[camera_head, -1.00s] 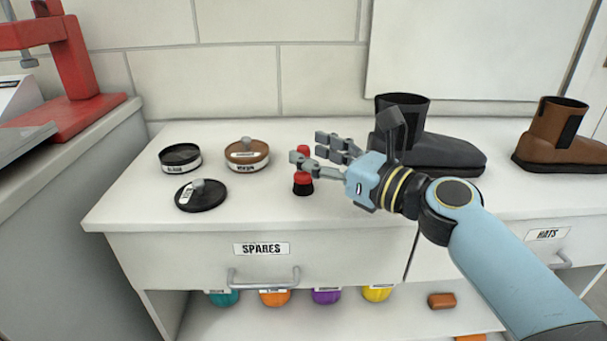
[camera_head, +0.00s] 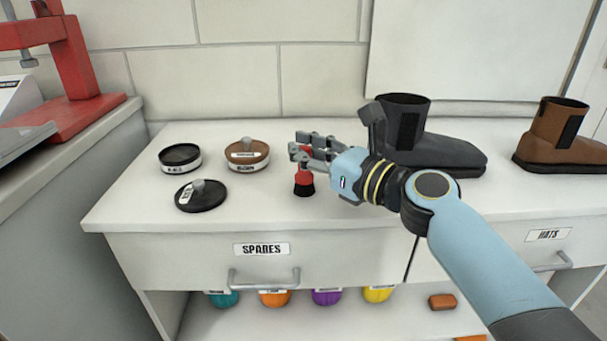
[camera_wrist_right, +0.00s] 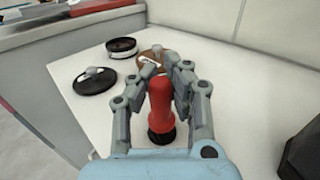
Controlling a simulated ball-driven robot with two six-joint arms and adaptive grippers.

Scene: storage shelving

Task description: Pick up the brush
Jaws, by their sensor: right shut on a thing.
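The brush (camera_head: 304,179) has a red handle and dark bristles. It stands upright on the white counter, bristles down. My right gripper (camera_head: 312,153) comes in from the right and is shut on the red handle. In the right wrist view the brush (camera_wrist_right: 161,105) sits between the fingers of my right gripper (camera_wrist_right: 160,75), with its dark bristle end below. Part of the handle is hidden by the fingers in the head view. My left gripper is not in view.
Left of the brush are a black open tin (camera_head: 180,157), a brown lidded tin (camera_head: 247,154) and a black lid (camera_head: 201,195). A dark boot (camera_head: 440,150) stands behind my right arm, a brown boot (camera_head: 560,135) farther right. The counter's front left is clear.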

